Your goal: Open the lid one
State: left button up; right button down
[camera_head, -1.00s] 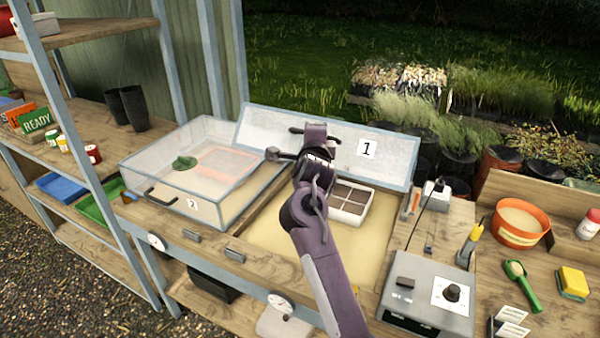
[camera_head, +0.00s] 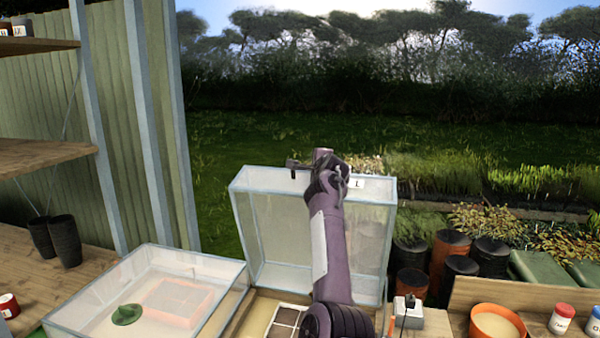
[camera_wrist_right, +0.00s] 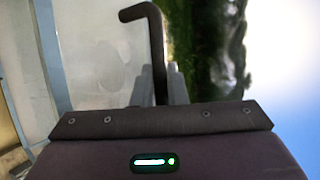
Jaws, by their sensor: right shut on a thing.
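Lid one (camera_head: 285,235) is a clear, pale-framed box lid. In the head view it stands raised, roughly upright, at the back of its bed, with the label 1 (camera_head: 357,183) near its top edge. My right gripper (camera_head: 308,166) is at that top edge, shut on the lid's dark handle (camera_head: 292,163). In the right wrist view the bent dark handle (camera_wrist_right: 157,40) runs down between the fingers of my right gripper (camera_wrist_right: 158,88), with the cloudy panel on the left. My right arm hides part of the lid. My left gripper is not in view.
A seed tray (camera_head: 286,322) sits in the uncovered bed. An orange pot (camera_head: 496,322) stands at the right. Shelves are at the left.

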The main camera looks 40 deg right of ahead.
jog(key=shift+w+d, duration=0.3)
jog(key=shift+d, duration=0.05)
jog(key=shift+w+d+y, duration=0.2)
jog(key=shift+w+y, duration=0.05)
jog(key=shift+y, duration=0.05)
jog(key=c, duration=1.5)
grip_release()
jog(key=shift+f, duration=0.1)
jog(key=shift+o, duration=0.2)
